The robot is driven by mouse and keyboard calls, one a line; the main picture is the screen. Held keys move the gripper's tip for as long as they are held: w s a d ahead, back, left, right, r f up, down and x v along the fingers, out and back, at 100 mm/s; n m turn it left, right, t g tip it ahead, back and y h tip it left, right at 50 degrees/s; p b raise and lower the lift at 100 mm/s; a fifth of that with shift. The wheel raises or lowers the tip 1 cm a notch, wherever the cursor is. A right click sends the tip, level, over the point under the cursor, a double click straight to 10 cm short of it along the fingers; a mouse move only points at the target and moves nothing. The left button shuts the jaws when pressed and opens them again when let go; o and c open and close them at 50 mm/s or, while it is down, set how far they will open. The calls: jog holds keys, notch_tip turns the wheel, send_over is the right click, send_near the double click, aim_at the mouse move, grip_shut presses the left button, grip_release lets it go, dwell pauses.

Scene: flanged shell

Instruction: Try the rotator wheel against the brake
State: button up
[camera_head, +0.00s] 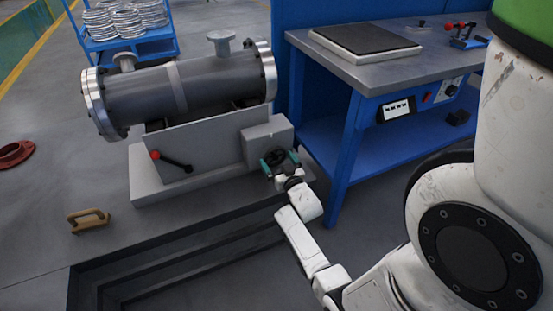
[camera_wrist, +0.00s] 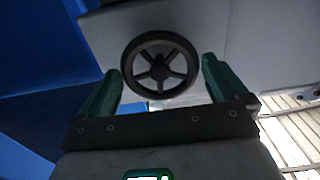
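The rotator wheel is a small black spoked handwheel (camera_wrist: 160,64) on the grey gearbox (camera_head: 268,136) at the right end of the shell stand. In the head view the wheel (camera_head: 273,157) is partly hidden by my gripper. My gripper (camera_head: 280,161) has its green fingers spread wide, one on each side of the wheel. In the wrist view the fingertips lie close beside the rim; I cannot tell whether they touch it. The brake appears to be the black lever with a red knob (camera_head: 155,155) on the front of the stand, its knob end up and left.
The grey flanged shell (camera_head: 175,92) lies across the stand (camera_head: 195,145). A blue workbench (camera_head: 352,130) stands close right of my gripper. A recessed pit (camera_head: 190,262) is in the floor in front. A tan handle-shaped block (camera_head: 88,221) and a red flange (camera_head: 14,154) lie left.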

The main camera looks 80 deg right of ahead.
jog(key=shift+s, duration=0.1)
dwell(0.3)
jog(key=p+v, duration=0.2)
jog(key=v, duration=0.5)
dwell(0.4)
dwell(0.3)
